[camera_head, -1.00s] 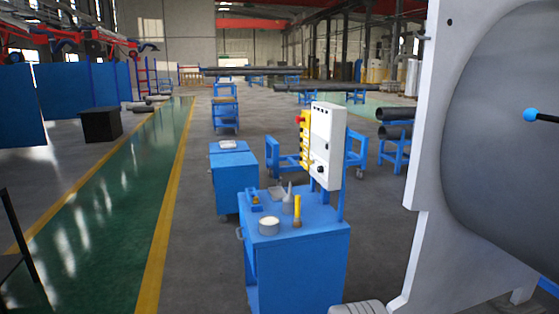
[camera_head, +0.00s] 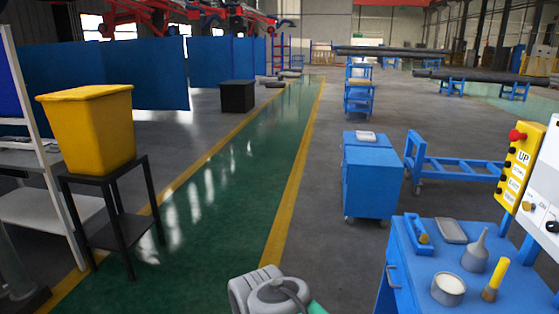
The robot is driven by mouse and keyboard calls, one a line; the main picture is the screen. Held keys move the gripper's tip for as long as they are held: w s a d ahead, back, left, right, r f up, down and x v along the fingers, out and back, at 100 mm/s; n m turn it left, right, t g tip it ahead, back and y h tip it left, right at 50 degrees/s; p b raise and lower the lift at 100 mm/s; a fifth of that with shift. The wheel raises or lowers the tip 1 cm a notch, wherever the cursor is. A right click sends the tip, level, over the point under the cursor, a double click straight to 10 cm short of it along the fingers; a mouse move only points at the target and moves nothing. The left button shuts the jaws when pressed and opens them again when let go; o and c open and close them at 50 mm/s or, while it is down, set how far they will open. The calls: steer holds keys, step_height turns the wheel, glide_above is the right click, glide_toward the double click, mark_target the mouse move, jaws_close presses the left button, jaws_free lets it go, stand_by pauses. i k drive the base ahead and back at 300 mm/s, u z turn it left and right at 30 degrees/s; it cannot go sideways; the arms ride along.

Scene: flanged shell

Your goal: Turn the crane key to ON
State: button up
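The control panel (camera_head: 545,185) is a white box on the blue cart at the right edge, cut off by the picture's side. A yellow push-button strip (camera_head: 519,168) with a red button on top and the word UP runs along its left side. A small yellowish knob (camera_head: 528,206) and a dark knob (camera_head: 552,227) sit low on the panel's face, near small lettering. I cannot tell which is the crane key or how it is turned. A grey part of my arm shows at the bottom middle; my gripper's fingers are not in view.
The blue cart's top (camera_head: 420,275) holds a white-topped tin (camera_head: 448,289), a grey cone-shaped can (camera_head: 476,251), a yellow-handled brush (camera_head: 496,277) and a blue tool (camera_head: 419,233). A yellow bin (camera_head: 90,130) stands left on a black stand (camera_head: 115,205). The green walkway (camera_head: 215,215) is clear.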

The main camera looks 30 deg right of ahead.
mark_target(526, 207)
steer(key=z, duration=0.05)
steer(key=i, duration=1.55)
steer(key=z, duration=1.25)
steer(key=i, duration=0.95)
steer(key=z, duration=1.25)
steer(key=i, duration=0.25)
steer(key=z, duration=0.15)
